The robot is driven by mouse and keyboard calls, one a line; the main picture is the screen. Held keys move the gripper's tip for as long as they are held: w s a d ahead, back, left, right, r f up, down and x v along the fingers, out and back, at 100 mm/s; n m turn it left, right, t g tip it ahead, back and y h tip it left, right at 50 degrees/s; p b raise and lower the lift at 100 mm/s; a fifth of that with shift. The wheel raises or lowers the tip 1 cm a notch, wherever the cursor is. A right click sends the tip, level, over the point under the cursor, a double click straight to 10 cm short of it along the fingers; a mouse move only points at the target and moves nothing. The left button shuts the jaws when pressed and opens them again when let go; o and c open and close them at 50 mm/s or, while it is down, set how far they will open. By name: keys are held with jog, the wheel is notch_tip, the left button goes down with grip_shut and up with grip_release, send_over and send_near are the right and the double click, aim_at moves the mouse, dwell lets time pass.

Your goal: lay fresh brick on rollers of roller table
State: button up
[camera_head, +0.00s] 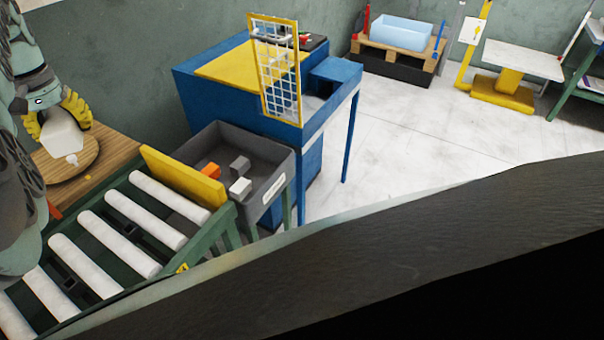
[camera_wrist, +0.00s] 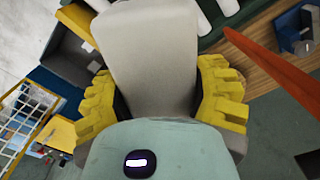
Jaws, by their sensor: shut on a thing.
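My gripper (camera_head: 60,112), with yellow ribbed fingers, is shut on a pale grey-white block, the fresh brick (camera_head: 62,134), at the left of the head view. In the wrist view the brick (camera_wrist: 150,50) fills the space between the two fingers (camera_wrist: 158,98). The brick hangs tilted over a round wooden board on a wooden bench; I cannot tell whether it touches the board. The roller table (camera_head: 212,228) stands at lower left with several white rollers (camera_head: 147,217) and a yellow end board. No brick shows on the visible rollers.
The wooden bench (camera_head: 122,146) stands behind the roller table. A grey bin (camera_head: 262,190) with small blocks sits beyond the yellow end board. A blue press (camera_head: 215,105) with a yellow mesh guard stands behind it. A dark surface blocks the lower right.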

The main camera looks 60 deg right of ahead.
aim_at(84, 132)
jog(key=shift+s+d+f, duration=0.15)
jog(key=shift+s+d, duration=0.05)
jog(key=shift+d, duration=0.05)
dwell(0.6)
jog(key=shift+w+d+f, duration=0.1)
jog(key=shift+d+f, duration=0.05)
jog(key=shift+d+f+m, duration=0.1)
jog(key=shift+f+m, duration=0.05)
jog(key=shift+m, duration=0.15)
jog(key=shift+s+d+f, duration=0.15)
jog(key=shift+s+f, duration=0.05)
jog(key=shift+f, duration=0.05)
jog(key=shift+d+f, duration=0.1)
jog(key=shift+d, duration=0.15)
jog(key=shift+s+d+f, duration=0.1)
jog(key=shift+s+d+f, duration=0.1)
jog(key=shift+f, duration=0.05)
